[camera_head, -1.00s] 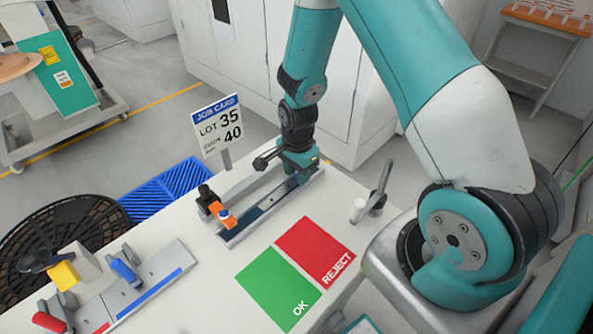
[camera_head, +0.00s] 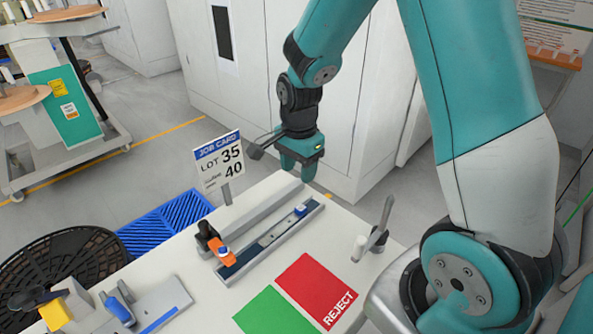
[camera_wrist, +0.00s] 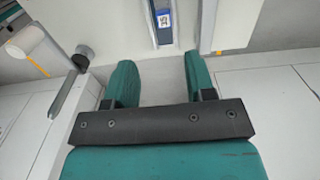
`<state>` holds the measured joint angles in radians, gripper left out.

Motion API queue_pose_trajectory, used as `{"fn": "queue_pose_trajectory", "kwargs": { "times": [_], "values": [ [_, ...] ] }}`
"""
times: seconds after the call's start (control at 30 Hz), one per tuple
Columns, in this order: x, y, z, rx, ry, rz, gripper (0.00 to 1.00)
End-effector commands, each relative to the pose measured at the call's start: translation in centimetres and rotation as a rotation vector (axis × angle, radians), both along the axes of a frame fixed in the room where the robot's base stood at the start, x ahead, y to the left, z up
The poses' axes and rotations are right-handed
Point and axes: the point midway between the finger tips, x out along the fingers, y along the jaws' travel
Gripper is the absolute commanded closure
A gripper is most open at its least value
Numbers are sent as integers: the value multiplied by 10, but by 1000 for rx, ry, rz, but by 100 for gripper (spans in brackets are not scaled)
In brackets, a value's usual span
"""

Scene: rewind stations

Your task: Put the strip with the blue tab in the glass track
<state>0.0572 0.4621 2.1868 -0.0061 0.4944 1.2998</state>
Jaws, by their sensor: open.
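The glass track (camera_head: 240,270) is a long grey rail with a dark channel, lying diagonally on the white bench. A strip appears to lie along the channel; its blue tab (camera_head: 300,211) sits at the far end. The wrist view shows this tab (camera_wrist: 165,18) with a label, beyond my fingertips. Whether the strip is fully seated is too small to tell. An orange clamp (camera_head: 222,252) with a blue top and a black knob stands at the near end. My gripper (camera_head: 299,174) is raised above and beyond the far end. Its fingers (camera_wrist: 160,72) are apart and empty.
A red REJECT mat (camera_head: 317,285) and a green OK mat (camera_head: 272,315) lie in front. A lever post (camera_head: 378,235) stands right. A fixture (camera_head: 160,300) with a blue handle is at lower left.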

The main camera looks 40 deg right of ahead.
Motion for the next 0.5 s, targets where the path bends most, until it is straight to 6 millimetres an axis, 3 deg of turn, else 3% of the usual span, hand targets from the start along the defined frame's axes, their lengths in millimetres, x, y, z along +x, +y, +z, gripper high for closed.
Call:
{"fn": "queue_pose_trajectory", "kwargs": {
  "times": [0.07,0.17,0.3,0.5],
  "values": [
    [-5,15,18,22,-18,108,50],
    [-26,50,51,79,-60,403,50],
    [-81,107,103,164,-156,982,50],
    [-165,153,144,226,-301,1679,50]
  ]
}}
